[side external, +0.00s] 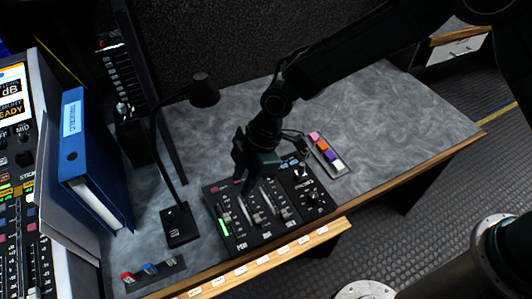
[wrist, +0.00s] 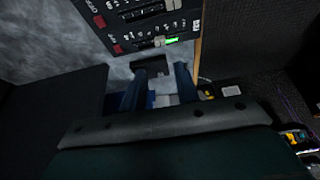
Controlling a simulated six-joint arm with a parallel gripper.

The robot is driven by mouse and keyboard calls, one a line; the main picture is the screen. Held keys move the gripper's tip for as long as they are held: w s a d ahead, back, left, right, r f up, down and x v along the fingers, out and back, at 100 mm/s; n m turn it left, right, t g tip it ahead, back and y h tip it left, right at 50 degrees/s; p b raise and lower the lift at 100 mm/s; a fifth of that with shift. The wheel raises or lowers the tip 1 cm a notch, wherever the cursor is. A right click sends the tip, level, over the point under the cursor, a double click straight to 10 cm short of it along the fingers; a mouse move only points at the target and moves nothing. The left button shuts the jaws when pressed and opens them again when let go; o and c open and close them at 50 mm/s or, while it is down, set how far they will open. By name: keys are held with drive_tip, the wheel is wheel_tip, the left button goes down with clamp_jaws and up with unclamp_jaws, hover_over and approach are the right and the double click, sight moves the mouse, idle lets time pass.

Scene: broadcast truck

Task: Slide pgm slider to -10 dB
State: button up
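The black fader panel (side external: 278,232) lies on the grey desk near its front edge, with several vertical sliders and a lit green level meter (side external: 223,227) at its left. The channel labels are too small to read, so I cannot tell for sure which slider is pgm or its dB setting. My gripper (side external: 246,188) points down over the panel's upper left part and hides some of it. In the wrist view its two fingers (wrist: 160,86) are apart with nothing clearly between them. Part of the panel (wrist: 140,28) shows beyond the fingertips, with pale slider caps and the green meter.
A gooseneck lamp (side external: 180,222) stands left of the panel, beside a blue binder (side external: 88,160). A tray of coloured blocks (side external: 327,153) lies behind right. Coloured switches (side external: 150,272) sit at front left. The desk's right side (side external: 410,115) is clear.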

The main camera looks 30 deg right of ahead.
drive_tip(key=shift+v, duration=0.75)
drive_tip(key=shift+r, duration=0.1)
drive_tip(key=s+d+r+m+t+h, duration=0.25)
drive_tip(key=d+r+m, duration=0.55)
drive_tip(key=d+r, duration=1.2)
drive_tip(key=s+d+r+m+t+h, duration=0.1)
drive_tip(key=s+d+m, duration=0.4)
drive_tip(key=s, duration=0.5)
drive_tip(key=s+d+r+m+t+h, duration=0.1)
drive_tip(key=s+d+m, duration=0.4)
drive_tip(key=s+d, duration=0.5)
drive_tip(key=shift+d+r+t, duration=0.3)
drive_tip(key=shift+r+t, duration=0.25)
drive_tip(key=shift+r, duration=0.75)
